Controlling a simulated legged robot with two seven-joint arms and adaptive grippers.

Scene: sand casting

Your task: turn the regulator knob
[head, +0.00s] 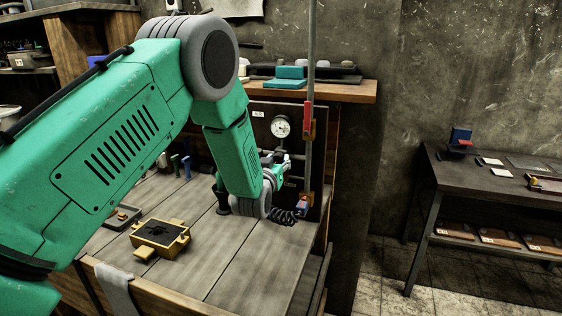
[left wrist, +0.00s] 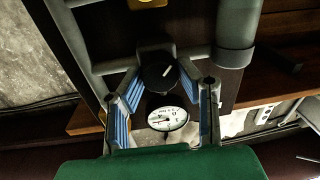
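The black round regulator knob (left wrist: 158,72) with a white mark shows in the left wrist view, in front of a dark panel. The mark slants toward the lower right. My left gripper (left wrist: 160,78) has its blue-padded fingertips on either side of the knob. I cannot tell whether they touch or press on it. A white dial gauge (left wrist: 168,118) shows between the fingers. In the head view my left gripper (head: 280,170) is at the panel, below the same gauge (head: 280,127), and my arm hides most of the knob area. My right gripper is not in view.
A vertical pipe (head: 309,100) with a red part stands in front of the panel. A black coiled hose (head: 284,217) lies below. A yellow box (head: 160,237) sits on the wooden workbench (head: 240,258). A dark side table (head: 480,180) stands at right, with open floor between.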

